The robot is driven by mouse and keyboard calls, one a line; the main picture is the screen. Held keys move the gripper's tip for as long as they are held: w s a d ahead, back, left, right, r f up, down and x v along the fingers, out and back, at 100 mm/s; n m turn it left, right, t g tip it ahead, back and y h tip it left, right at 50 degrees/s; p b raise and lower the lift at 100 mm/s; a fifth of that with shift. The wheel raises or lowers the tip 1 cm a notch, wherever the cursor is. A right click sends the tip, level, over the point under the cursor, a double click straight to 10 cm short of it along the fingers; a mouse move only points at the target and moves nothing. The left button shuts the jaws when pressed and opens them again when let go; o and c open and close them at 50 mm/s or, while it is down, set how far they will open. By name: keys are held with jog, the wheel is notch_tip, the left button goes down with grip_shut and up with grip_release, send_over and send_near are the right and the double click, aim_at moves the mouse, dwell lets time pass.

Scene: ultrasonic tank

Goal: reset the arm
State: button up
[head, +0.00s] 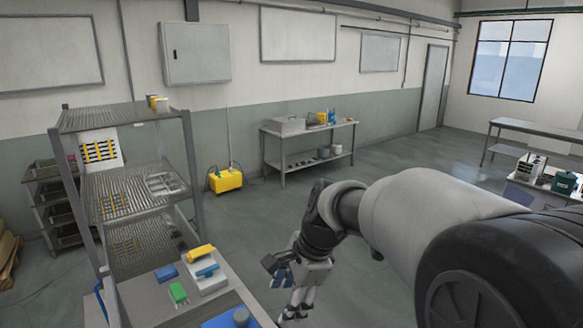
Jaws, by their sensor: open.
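My arm comes in from the lower right of the head view and reaches toward the middle. My gripper (297,304) hangs at its end, pointing down, near the bottom edge of the picture. Its fingers are apart, and I see nothing held between them. It is just right of a bench (235,284) at the lower left. The full extent of the fingertips is hard to make out at this size.
The bench carries a yellow tool (201,253), a green block (178,292) and a blue mat (222,321). A metal shelf rack (132,190) stands behind it. A yellow machine (226,179) sits by the wall near a side table (308,131). Open floor lies in the middle.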

jog(key=s+d+f+n+t+h+b, duration=0.1)
jog(key=s+d+f+n+b, duration=0.3)
jog(key=s, duration=0.4)
jog(key=s+d+f+n+t+h+b, duration=0.1)
jog(key=s+d+f+n+b, duration=0.4)
jog(key=s, duration=0.3)
jog(key=s+d+f+n+t+h+b, duration=0.1)
jog(key=s+d+f+n+b, duration=0.3)
jog(key=s, duration=0.5)
jog(key=shift+d+f+n+b, duration=0.2)
jog(key=shift+d+n+b, duration=0.65)
jog(key=shift+d, duration=0.25)
